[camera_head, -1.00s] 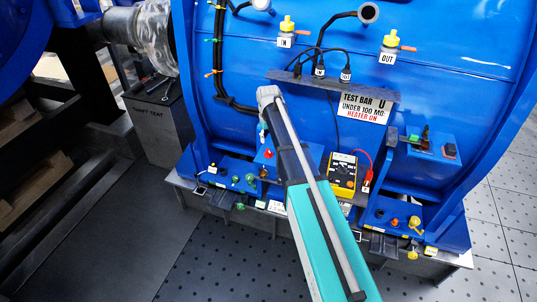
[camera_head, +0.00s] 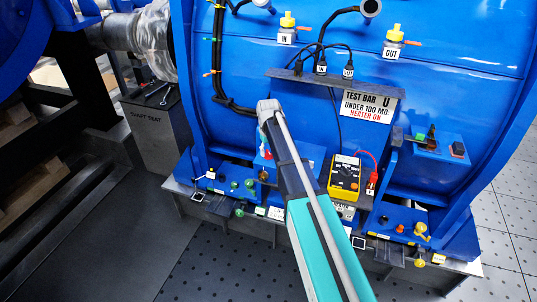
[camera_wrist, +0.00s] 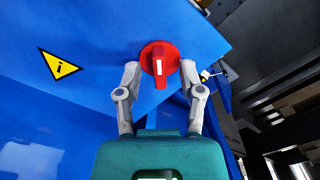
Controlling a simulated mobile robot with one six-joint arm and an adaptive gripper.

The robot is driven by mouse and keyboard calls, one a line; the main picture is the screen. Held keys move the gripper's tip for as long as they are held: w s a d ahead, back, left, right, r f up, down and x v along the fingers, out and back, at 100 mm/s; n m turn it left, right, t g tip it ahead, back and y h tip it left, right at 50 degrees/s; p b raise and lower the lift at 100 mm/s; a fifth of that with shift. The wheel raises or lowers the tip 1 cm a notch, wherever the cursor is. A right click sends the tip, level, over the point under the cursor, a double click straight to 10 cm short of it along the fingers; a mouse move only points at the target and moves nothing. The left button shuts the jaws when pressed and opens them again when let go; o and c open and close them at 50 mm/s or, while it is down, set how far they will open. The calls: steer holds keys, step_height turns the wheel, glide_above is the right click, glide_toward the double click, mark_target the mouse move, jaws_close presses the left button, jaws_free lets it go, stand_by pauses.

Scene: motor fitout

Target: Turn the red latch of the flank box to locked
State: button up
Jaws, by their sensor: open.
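The red latch (camera_wrist: 161,58) is a round knob with a raised bar and a white mark, on a blue face of the flank box (camera_wrist: 205,42). In the wrist view the bar and mark point roughly down the picture. My gripper (camera_wrist: 160,72) is open, one finger left of the latch and one right, with gaps visible. I cannot tell whether either finger touches it. In the head view my arm crosses the middle and hides my gripper and much of the area around the latch.
A yellow warning triangle (camera_wrist: 60,64) is on the blue face. In the head view a yellow meter (camera_head: 345,177) stands right of my arm, under a dark shelf (camera_head: 300,80) with cables. A grey shaft seat block (camera_head: 158,135) stands at the left. Dark floor is open in front.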

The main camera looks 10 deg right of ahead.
stand_by(0.3)
jaws_close()
steer(key=shift+m, duration=0.4)
steer(key=m, duration=0.7)
stand_by(0.4)
stand_by(0.5)
